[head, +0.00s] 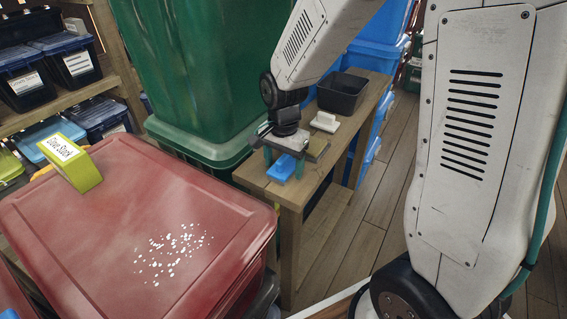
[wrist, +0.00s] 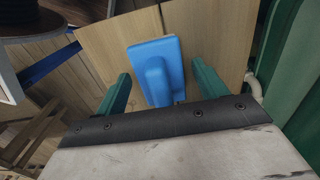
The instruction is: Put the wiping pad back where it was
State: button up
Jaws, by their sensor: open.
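The wiping pad is a blue block (head: 282,167) with a raised grip on top. It lies at the near end of a narrow wooden bench (head: 292,195). In the wrist view the pad (wrist: 158,68) lies flat on pale wood, its grip pointing toward my gripper. My gripper (wrist: 160,72) is open, with one green finger on each side of the pad and a gap to both. In the head view my gripper (head: 284,161) is just over the pad, hiding part of it.
A white block with a raised grip (head: 325,122) and a dark open bin (head: 342,92) stand farther back on the bench. A red lidded bin (head: 110,235) at front left bears white specks (head: 172,252) and a yellow-green labelled block (head: 72,163). A tall green bin (head: 215,70) stands beside the bench.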

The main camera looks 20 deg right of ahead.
aim_at(284, 157)
notch_tip(284, 157, up, 12)
jog(key=s+d+r+n, duration=0.1)
jog(key=s+r+n, duration=0.1)
jog(key=s, duration=0.5)
jog(key=s+d+r+n, duration=0.1)
jog(key=s+r+n, duration=0.1)
jog(key=s+n, duration=0.3)
jog(key=s+d+r+n+t, duration=0.1)
jog(key=s+n, duration=0.3)
jog(key=s, duration=0.7)
jog(key=shift+r, duration=0.45)
